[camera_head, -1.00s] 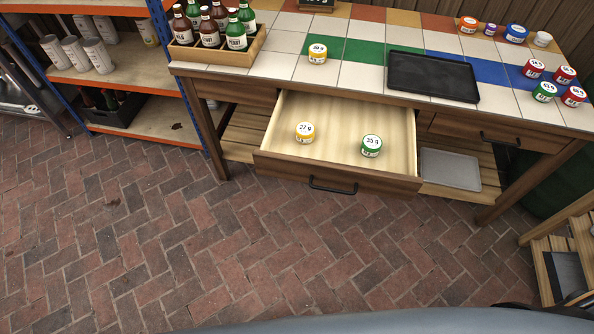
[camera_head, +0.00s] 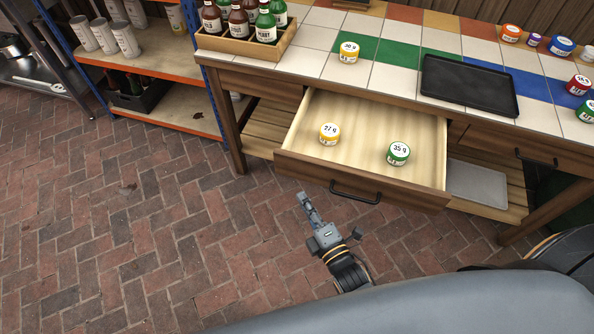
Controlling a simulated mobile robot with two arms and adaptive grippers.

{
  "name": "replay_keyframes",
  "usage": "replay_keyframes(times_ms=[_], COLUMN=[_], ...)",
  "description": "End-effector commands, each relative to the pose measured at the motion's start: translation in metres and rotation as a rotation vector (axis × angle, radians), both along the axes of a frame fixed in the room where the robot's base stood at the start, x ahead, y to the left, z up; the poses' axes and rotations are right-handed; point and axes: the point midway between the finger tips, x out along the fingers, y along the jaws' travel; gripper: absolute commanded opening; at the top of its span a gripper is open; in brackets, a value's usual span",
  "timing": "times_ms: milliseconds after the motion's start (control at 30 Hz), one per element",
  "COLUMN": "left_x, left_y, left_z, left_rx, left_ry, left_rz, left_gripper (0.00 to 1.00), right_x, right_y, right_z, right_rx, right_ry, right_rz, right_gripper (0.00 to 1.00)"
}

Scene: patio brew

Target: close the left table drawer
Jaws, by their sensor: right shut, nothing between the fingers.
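The left table drawer (camera_head: 330,188) is pulled out from under the tiled table (camera_head: 390,78). Its wooden front has a black bar handle (camera_head: 355,192). Inside it stand a yellow-banded jar marked 27 g (camera_head: 329,134) and a green-banded jar marked 35 g (camera_head: 398,153). My right gripper (camera_head: 304,198) is shut and empty. In the picture it shows in front of the drawer, below and left of the handle, apart from it. My left gripper is not in the view.
A wooden crate of bottles (camera_head: 243,48), a yellow jar (camera_head: 348,53) and a black tray (camera_head: 468,86) stand on the table. The right drawer (camera_head: 510,147) looks shut. A shelf rack (camera_head: 150,60) stands at left. The brick floor in front is clear.

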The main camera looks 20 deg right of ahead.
Motion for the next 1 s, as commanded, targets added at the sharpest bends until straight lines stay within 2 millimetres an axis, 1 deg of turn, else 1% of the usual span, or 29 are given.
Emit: replay_keyframes(times_ms=[33, 100, 267, 300, 433, 633, 1000], left_x=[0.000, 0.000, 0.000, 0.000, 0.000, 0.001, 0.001], left_y=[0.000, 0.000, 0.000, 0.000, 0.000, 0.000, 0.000], left_z=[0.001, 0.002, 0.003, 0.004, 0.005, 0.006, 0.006], left_rx=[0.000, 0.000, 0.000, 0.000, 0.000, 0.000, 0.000], left_ry=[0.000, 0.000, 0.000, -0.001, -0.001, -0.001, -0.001], left_rz=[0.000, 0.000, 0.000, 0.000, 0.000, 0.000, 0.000], left_gripper=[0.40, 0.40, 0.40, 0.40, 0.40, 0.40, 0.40], right_x=[0.013, 0.029, 0.060, 0.065, 0.079, 0.088, 0.089], right_y=[0.003, 0.005, 0.012, 0.006, -0.004, -0.011, -0.012], right_z=[0.002, 0.002, 0.002, 0.001, 0.000, 0.000, -0.001], right_rx=[0.002, 0.004, 0.003, -0.001, 0.001, 0.004, 0.004], right_ry=[-0.004, -0.003, -0.001, 0.001, 0.001, 0.003, 0.003], right_rz=[0.000, 0.000, 0.000, 0.001, 0.001, 0.000, 0.000], right_gripper=[0.00, 0.00, 0.00, 0.00, 0.00, 0.00, 0.00])
